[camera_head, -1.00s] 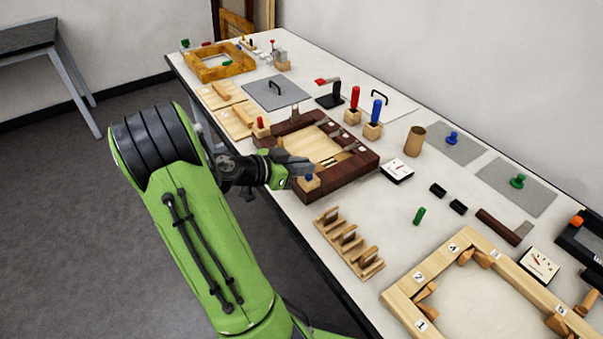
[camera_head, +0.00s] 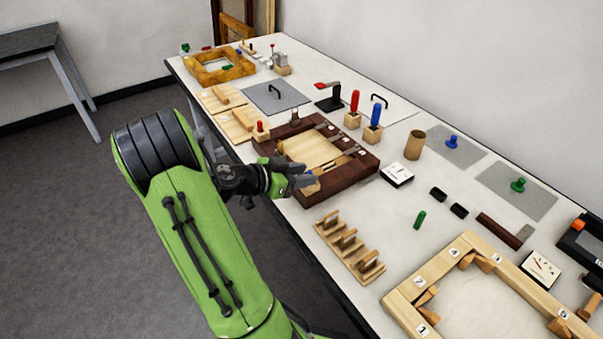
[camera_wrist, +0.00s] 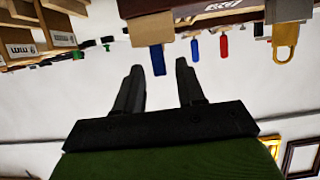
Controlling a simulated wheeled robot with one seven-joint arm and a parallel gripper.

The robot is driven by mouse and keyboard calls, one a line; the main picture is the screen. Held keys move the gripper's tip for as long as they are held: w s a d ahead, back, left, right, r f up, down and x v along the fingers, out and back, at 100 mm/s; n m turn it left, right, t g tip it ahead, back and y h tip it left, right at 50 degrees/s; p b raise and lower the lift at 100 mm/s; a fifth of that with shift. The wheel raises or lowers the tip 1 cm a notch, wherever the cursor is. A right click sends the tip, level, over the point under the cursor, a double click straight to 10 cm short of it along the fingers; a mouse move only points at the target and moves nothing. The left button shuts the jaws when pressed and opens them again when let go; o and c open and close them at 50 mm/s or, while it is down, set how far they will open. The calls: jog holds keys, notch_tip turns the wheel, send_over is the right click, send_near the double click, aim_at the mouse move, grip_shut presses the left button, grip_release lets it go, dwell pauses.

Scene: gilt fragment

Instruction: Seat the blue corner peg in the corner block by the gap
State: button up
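The blue corner peg (camera_wrist: 158,60) shows in the wrist view, which looks upside down. It projects from a light wooden corner block (camera_wrist: 150,28) at the dark frame's corner. My gripper (camera_wrist: 160,70) is open, with a finger on each side of the peg's end and a visible gap on both sides. In the head view my gripper (camera_head: 306,181) is at the near corner of the dark brown frame (camera_head: 345,185). I cannot tell how deep the peg sits.
A light wooden rack (camera_head: 349,247) stands in front of the frame. A white dial gauge (camera_head: 397,173) lies right of it. Red (camera_head: 354,103) and blue (camera_head: 376,116) handled tools stand in blocks behind. A pale numbered frame (camera_head: 403,294) is at the front right.

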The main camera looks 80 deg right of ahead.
jog(key=w+a+r+n+t+y, duration=0.2)
jog(key=w+a+n+t, duration=0.15)
jog(key=a, duration=0.45)
jog(key=w+a+r+n+t+y+p, duration=0.1)
jog(key=w+a+r+n+t, duration=0.15)
jog(key=w+a+n, duration=0.35)
jog(key=w+a+r+n+t+y, duration=0.2)
jog(key=w+a+t, duration=0.15)
jog(key=a, duration=0.55)
jog(key=s+a+r+n+t+y, duration=0.2)
jog(key=a+n, duration=0.5)
jog(key=a, duration=0.1)
jog(key=s+a+r+n+t+y, duration=0.2)
jog(key=a+n+t+y, duration=0.1)
jog(key=a+n, duration=0.5)
jog(key=shift+a, duration=0.5)
jog(key=shift+w, duration=0.1)
